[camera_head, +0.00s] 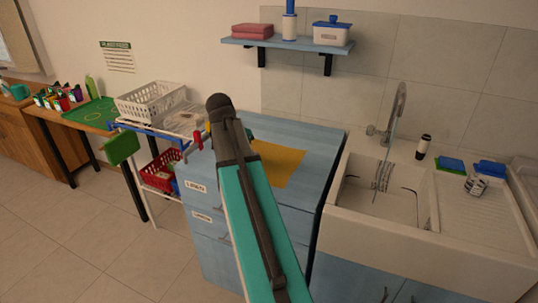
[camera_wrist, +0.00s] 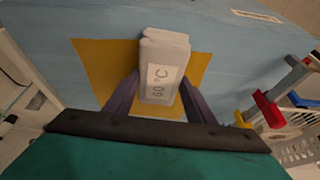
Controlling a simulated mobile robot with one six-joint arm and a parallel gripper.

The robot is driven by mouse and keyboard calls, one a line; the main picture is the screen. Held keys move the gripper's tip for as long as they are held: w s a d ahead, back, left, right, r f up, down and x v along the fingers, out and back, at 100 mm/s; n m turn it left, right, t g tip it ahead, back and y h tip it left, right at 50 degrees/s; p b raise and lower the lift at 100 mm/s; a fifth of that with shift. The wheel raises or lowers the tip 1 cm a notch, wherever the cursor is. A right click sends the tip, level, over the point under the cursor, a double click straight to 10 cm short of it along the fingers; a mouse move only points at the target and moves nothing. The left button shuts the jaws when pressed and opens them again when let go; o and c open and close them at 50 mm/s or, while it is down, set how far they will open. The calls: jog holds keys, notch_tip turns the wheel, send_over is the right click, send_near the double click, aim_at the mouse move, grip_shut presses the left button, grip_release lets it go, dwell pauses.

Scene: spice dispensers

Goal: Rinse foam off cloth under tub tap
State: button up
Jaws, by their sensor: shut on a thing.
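In the wrist view, my gripper (camera_wrist: 157,98) is shut on a grey folded cloth (camera_wrist: 165,48), one finger on each side. The cloth carries a white label reading "60 °C". It shows over a yellow mat (camera_wrist: 92,62) on the blue cabinet top; whether it touches the mat is unclear. No foam is discernible on it. The white tub (camera_head: 405,236) is at the right, apart from my arm. Its tap (camera_head: 376,132) stands at the back wall, with a thin pale streak below it.
The blue cabinet (camera_head: 312,150) stands directly left of the tub. A rack with a white basket (camera_head: 150,98) and a red basket (camera_head: 160,172) is left of it. A dark bottle (camera_head: 423,147), blue and green pads and a striped cup (camera_head: 476,184) sit on the tub's ledge and drainer.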

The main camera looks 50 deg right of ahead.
jog(key=w+a+n+t+y, duration=0.1)
jog(key=w+a+n, duration=0.2)
jog(key=a, duration=0.9)
jog(key=w+a+n+t+y, duration=0.1)
jog(key=a+n, duration=0.5)
jog(key=a, duration=0.6)
jog(key=w+a+r+n+t+y, duration=0.1)
jog(key=w+a+n, duration=0.3)
jog(key=a, duration=0.9)
jog(key=shift+w+n+y+b, duration=0.3)
jog(key=shift+n+y+b, duration=0.15)
jog(key=shift+n+y, duration=0.2)
jog(key=shift+s, duration=0.1)
